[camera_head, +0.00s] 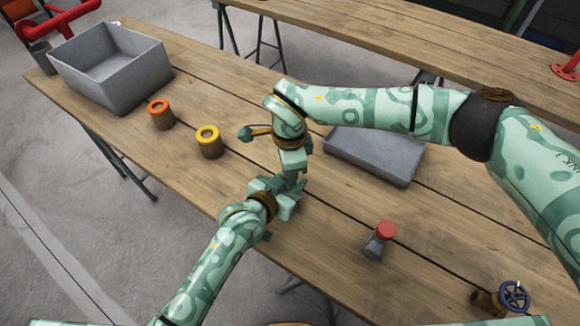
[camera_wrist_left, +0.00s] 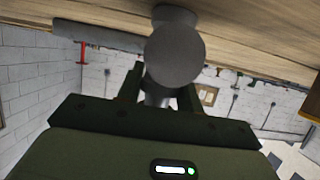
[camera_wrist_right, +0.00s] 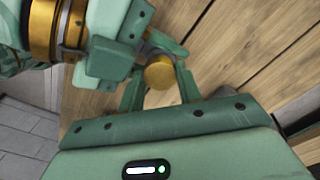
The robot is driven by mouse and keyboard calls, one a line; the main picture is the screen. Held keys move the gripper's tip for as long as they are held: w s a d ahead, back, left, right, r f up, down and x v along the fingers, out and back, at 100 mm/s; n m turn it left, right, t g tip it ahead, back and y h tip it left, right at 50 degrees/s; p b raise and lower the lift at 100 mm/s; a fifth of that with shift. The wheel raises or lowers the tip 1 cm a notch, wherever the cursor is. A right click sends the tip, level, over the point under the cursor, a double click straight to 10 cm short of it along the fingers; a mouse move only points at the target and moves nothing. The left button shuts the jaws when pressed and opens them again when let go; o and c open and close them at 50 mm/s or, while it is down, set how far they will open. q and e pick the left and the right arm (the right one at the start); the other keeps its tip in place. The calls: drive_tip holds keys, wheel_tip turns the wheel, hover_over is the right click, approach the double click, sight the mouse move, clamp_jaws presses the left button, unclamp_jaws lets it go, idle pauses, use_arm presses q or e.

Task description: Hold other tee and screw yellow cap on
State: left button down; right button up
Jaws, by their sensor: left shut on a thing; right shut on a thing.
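My left gripper (camera_head: 274,194) and right gripper (camera_head: 294,170) meet above the middle of the table. In the left wrist view, my left gripper (camera_wrist_left: 160,88) is shut on a grey tee (camera_wrist_left: 175,55), whose round end faces the camera. In the right wrist view, my right gripper (camera_wrist_right: 160,80) is shut on the yellow cap (camera_wrist_right: 159,73), close beside the left gripper's fingers. The grippers hide most of the tee and cap in the head view. Whether the cap sits on the tee's thread cannot be told. Another grey tee (camera_head: 376,246) with a red cap (camera_head: 386,230) stands at right.
On the wooden table (camera_head: 330,275) stand a deep grey bin (camera_head: 115,80), an orange-rimmed container (camera_head: 160,114), a yellow-rimmed container (camera_head: 208,141) and a shallow grey tray (camera_head: 372,160), partly under my right arm. A valve with a blue handwheel (camera_head: 514,296) is at lower right.

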drive_tip(key=shift+d+f, duration=0.1)
drive_tip(key=shift+f, duration=0.8)
drive_tip(key=shift+c, duration=0.3)
